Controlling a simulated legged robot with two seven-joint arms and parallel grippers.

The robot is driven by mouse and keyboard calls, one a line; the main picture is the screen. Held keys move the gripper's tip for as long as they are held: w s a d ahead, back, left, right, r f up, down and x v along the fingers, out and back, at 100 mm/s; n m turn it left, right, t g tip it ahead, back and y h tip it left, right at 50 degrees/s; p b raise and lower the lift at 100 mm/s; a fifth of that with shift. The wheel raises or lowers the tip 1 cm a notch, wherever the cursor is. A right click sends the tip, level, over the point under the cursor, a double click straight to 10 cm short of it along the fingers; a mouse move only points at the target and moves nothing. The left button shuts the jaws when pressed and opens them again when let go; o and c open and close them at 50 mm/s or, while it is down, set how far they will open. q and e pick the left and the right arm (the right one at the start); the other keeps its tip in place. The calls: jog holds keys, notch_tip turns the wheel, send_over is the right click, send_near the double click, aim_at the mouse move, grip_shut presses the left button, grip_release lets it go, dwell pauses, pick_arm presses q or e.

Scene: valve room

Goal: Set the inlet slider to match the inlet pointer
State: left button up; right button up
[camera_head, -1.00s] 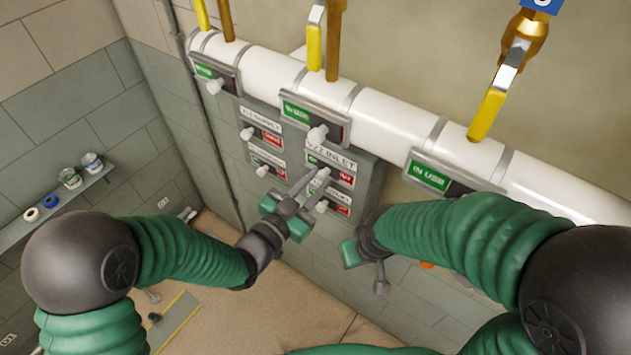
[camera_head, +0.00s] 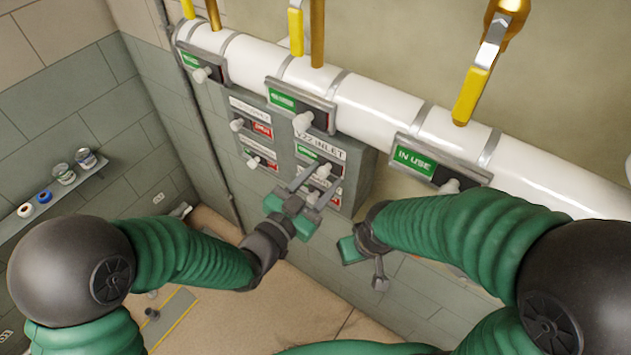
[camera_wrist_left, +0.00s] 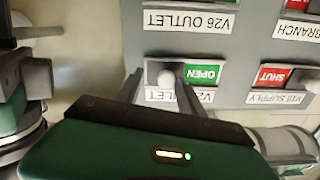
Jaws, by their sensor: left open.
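The V22 INLET label (camera_head: 320,147) is on a grey panel, with a green OPEN plate under it. My left gripper (camera_head: 315,183) is open, its fingers reaching to the panel just below that label. In the left wrist view, upside down, a round white knob (camera_wrist_left: 166,78) is between the open fingers, beside a green OPEN plate (camera_wrist_left: 203,75). The label (camera_wrist_left: 185,96) on that slider is partly covered and reads "...LET". Whether the fingers touch the knob, I cannot tell. My right gripper (camera_head: 362,262) hangs off the panel to the right, jaw state unclear. I cannot identify the inlet pointer.
A white pipe (camera_head: 375,108) runs above the panel, with yellow lever handles (camera_head: 471,95) and slider boxes, one marked IN USE (camera_head: 415,160). Neighbouring sliders include V16 SUPPLY (camera_wrist_left: 277,97) and V26 OUTLET (camera_wrist_left: 190,20).

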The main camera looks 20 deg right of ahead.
pick_arm(q)
jog(key=shift+s+a+f, duration=0.1)
jog(key=shift+a, duration=0.1)
jog(key=p+v, duration=1.4)
jog(key=v, duration=0.2)
jog(key=shift+a, duration=0.45)
jog(key=shift+d, duration=0.15)
jog(key=shift+d, duration=0.1)
